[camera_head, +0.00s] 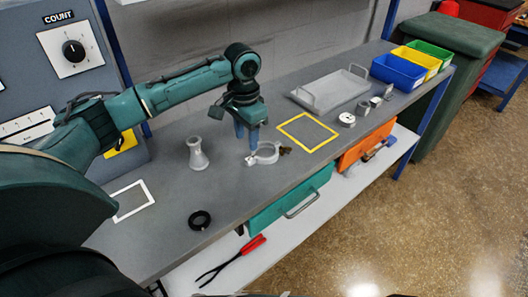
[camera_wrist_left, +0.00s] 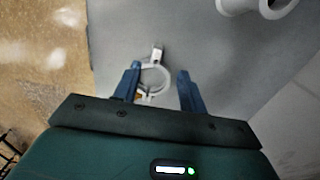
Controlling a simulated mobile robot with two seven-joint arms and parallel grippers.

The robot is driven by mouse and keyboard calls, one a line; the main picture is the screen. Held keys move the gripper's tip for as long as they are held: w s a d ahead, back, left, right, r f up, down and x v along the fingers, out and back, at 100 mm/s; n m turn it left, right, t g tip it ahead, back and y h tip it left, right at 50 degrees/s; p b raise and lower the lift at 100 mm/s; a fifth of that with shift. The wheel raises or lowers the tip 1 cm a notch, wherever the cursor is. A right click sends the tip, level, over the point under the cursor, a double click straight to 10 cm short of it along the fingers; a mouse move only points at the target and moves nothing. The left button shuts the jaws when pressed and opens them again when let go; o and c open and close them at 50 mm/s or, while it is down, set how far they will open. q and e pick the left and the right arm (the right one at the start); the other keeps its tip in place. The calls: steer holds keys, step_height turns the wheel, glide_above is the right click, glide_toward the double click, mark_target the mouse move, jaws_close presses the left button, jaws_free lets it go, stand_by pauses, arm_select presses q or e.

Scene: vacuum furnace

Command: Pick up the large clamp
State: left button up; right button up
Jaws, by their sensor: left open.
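The large clamp (camera_head: 264,154) is a silvery ring with a small latch, lying on the grey workbench in the head view. My left gripper (camera_head: 247,137) hangs pointing down just above and slightly left of it. In the left wrist view the clamp (camera_wrist_left: 154,77) shows between the two blue fingers of the gripper (camera_wrist_left: 157,85), which are open. The lower part of the ring is close to the left finger; I cannot tell whether they touch. My right gripper is not in view.
A grey flanged fitting (camera_head: 197,154) stands left of the clamp. A black ring (camera_head: 200,220) lies near the front edge. A yellow square outline (camera_head: 307,132), a metal tray (camera_head: 330,91) and coloured bins (camera_head: 398,71) are to the right. A control panel (camera_head: 60,60) stands at left.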

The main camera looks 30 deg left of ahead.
mark_target(247, 160)
arm_select(q)
steer(key=shift+f, duration=0.95)
steer(key=shift+s+d+f, duration=0.1)
steer(key=shift+s+f, duration=0.05)
steer(key=shift+f, duration=1.2)
steer(key=shift+s+d+f, duration=0.1)
steer(key=shift+s+f, duration=0.05)
steer(key=shift+f, duration=1.2)
steer(key=shift+c, duration=0.3)
jaws_close()
